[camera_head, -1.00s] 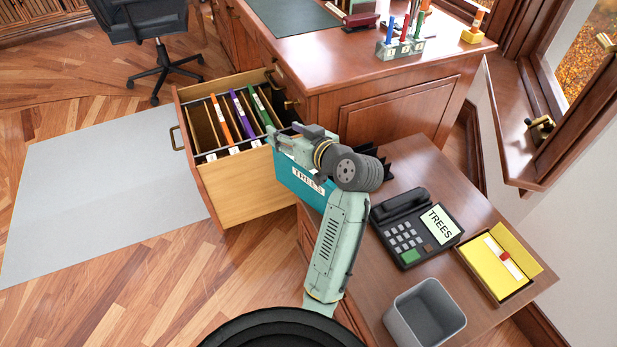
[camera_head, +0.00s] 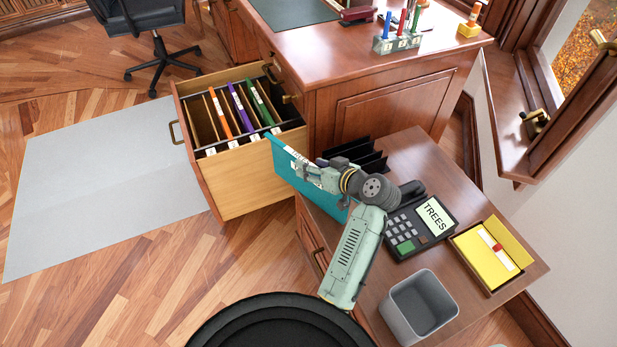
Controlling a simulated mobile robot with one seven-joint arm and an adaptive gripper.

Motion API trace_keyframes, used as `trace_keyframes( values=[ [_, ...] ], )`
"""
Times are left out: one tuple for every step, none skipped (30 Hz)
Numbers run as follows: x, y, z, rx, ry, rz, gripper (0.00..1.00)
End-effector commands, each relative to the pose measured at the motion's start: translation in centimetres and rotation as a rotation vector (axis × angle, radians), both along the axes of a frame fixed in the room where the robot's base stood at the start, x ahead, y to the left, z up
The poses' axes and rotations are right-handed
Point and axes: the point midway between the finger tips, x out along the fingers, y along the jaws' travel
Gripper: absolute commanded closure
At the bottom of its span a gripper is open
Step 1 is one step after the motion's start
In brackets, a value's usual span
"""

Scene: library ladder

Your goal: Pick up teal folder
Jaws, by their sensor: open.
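The teal folder (camera_head: 286,171) stands upright at the left edge of the side table, between the open drawer and a black rack (camera_head: 357,155). I cannot tell what holds it up. My gripper (camera_head: 303,171) is open and overlaps the middle of the folder in the picture, reaching in from the right. I cannot tell whether the fingers touch the folder.
The open drawer (camera_head: 245,180) holds orange, purple and green folders. On the side table (camera_head: 410,160) are a phone (camera_head: 420,226) marked TREES, a yellow box (camera_head: 488,252) and a grey bin (camera_head: 418,308). The desk (camera_head: 390,105) stands behind.

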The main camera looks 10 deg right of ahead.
Motion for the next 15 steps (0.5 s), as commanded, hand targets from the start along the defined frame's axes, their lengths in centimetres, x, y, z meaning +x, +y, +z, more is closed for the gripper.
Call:
trace_keyframes(
  values=[
    [0.6,0.4,-0.1,0.002,0.001,0.002,0.52],
    [0.9,0.5,-0.3,0.001,0.001,0.003,0.52],
    [1.2,0.7,-0.5,0.001,0.001,0.002,0.52],
    [1.4,0.7,-0.7,0.001,0.000,0.001,0.52],
    [1.5,0.8,-0.8,0.000,0.001,0.001,0.52],
    [1.6,0.8,-0.9,-0.001,0.001,0.001,0.52],
    [1.6,0.8,-0.9,-0.001,0.000,0.000,0.52],
    [1.7,0.8,-0.9,-0.001,0.000,0.000,0.52],
    [1.6,0.8,-0.9,-0.001,0.000,0.000,0.52],
    [1.6,0.8,-0.9,-0.001,0.000,0.000,0.52],
    [1.6,0.8,-0.9,-0.001,0.000,0.000,0.52],
    [1.6,0.8,-0.9,-0.001,0.000,0.000,0.52],
    [1.6,0.8,-0.9,-0.001,0.000,0.000,0.54],
    [1.6,0.8,-0.9,-0.001,0.000,0.000,0.56],
    [1.6,0.8,-0.9,-0.001,0.000,0.000,0.58]
  ],
)
